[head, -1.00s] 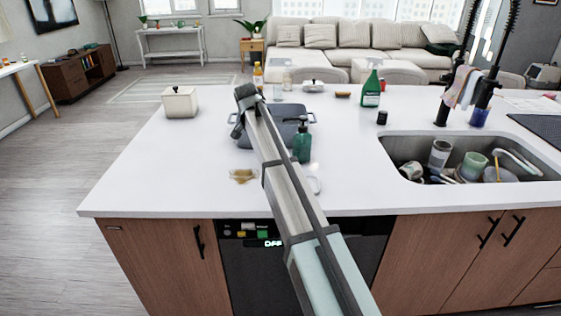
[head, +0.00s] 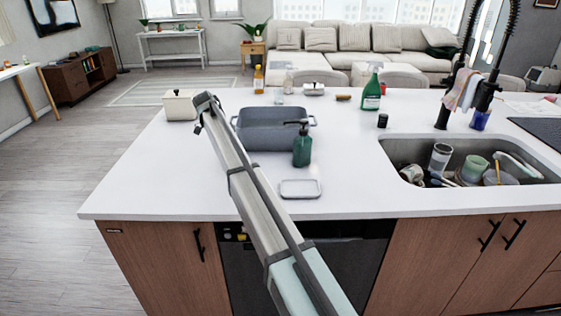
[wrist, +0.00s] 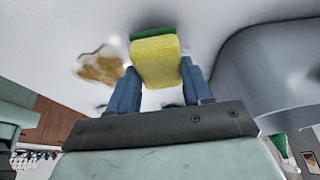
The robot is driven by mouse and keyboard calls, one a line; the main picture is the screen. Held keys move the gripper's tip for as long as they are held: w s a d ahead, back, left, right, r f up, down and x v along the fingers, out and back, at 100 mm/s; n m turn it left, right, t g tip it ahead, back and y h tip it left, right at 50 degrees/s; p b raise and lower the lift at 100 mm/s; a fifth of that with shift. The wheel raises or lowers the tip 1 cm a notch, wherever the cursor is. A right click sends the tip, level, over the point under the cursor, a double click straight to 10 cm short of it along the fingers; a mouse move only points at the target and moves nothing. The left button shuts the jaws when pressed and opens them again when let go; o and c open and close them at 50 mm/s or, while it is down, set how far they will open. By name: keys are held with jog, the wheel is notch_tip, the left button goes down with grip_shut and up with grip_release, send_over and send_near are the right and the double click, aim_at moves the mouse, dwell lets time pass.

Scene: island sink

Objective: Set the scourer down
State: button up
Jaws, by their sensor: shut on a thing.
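The scourer (wrist: 156,60) is a yellow sponge block with a green layer, seen in the wrist view. My gripper (wrist: 158,78) is shut on it, with a blue-grey finger on each side. The white countertop lies beyond the scourer; I cannot tell whether they touch. A brown stain (wrist: 102,67) on the counter is left of the scourer, a little apart. In the head view my arm hides the gripper, scourer and stain.
A grey basin (head: 275,137) stands on the counter, with a dark green pump bottle (head: 302,148) in front. A small pale tray (head: 300,195) lies nearer the front edge. A lidded white pot (head: 180,105) is at the back left. The sink (head: 400,152) holding dishes is right.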

jog(key=d, duration=1.3)
jog(key=shift+d, duration=0.2)
jog(key=d, duration=0.3)
jog(key=shift+s+d, duration=0.1)
jog(key=shift+d, duration=0.1)
jog(key=shift+x, duration=0.75)
jog(key=shift+f, duration=0.2)
jog(key=o, duration=1.1)
jog(key=shift+r, duration=0.1)
jog(key=v, duration=1.2)
